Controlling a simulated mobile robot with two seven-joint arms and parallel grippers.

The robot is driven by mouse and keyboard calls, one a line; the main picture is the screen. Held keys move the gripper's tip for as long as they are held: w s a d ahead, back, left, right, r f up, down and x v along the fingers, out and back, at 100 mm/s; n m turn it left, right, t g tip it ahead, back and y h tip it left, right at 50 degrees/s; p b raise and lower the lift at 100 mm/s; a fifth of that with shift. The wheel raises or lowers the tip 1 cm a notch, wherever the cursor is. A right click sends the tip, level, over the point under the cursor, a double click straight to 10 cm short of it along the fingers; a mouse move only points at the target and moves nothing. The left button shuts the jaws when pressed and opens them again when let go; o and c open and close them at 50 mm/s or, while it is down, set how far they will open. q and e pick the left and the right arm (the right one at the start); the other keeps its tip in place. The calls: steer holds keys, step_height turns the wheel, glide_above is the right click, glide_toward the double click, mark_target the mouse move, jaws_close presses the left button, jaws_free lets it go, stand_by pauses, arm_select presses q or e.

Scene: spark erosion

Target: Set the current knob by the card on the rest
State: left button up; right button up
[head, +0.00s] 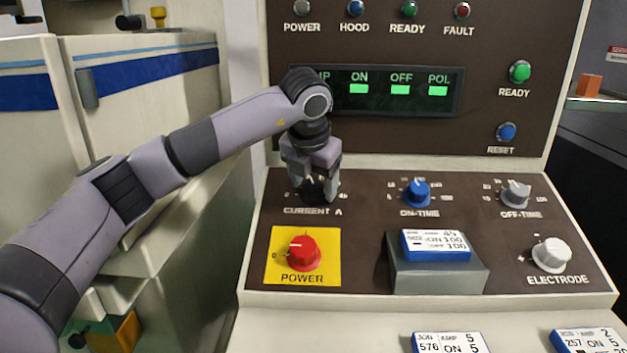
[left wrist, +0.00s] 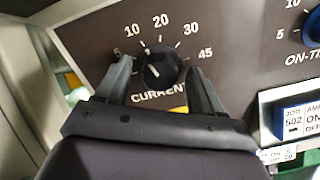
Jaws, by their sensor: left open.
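The black current knob (left wrist: 160,72) sits between the fingertips of my left gripper (head: 317,190) in the left wrist view. The jaws are open, one on each side of it; I cannot tell whether they touch it. Its scale shows 5, 10, 20, 30 and 45; where its pointer stands is unclear. In the head view the gripper mostly hides the knob. A blue-framed card (head: 436,245) lies on the grey rest (head: 440,281); its top line seems to read 45, with ON 100 and OFF 100. My right gripper is out of view.
Beside the current knob are the blue on-time knob (head: 417,193) and grey off-time knob (head: 515,193). Below are the red power knob (head: 303,253) and white electrode knob (head: 552,255). Two more cards (head: 449,343) (head: 590,341) lie in front. My left arm partly covers the display (head: 420,92).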

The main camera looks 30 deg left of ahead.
arm_select(q)
steer(key=c, duration=1.1)
steer(key=shift+o, duration=0.2)
steer(key=shift+m, duration=0.4)
steer(key=m+p, duration=0.2)
steer(key=m, duration=0.2)
steer(key=shift+r+m, duration=0.15)
steer(key=shift+m, duration=0.25)
steer(key=m+h+p, duration=0.1)
steer(key=m+p, duration=0.1)
steer(key=m, duration=0.8)
steer(key=shift+w+m+g+p, duration=0.1)
steer(key=shift+m+g+p, duration=0.2)
steer(key=shift+m+g, duration=0.1)
steer(key=m, duration=0.5)
steer(key=o, duration=1.1)
steer(key=shift+c, duration=0.2)
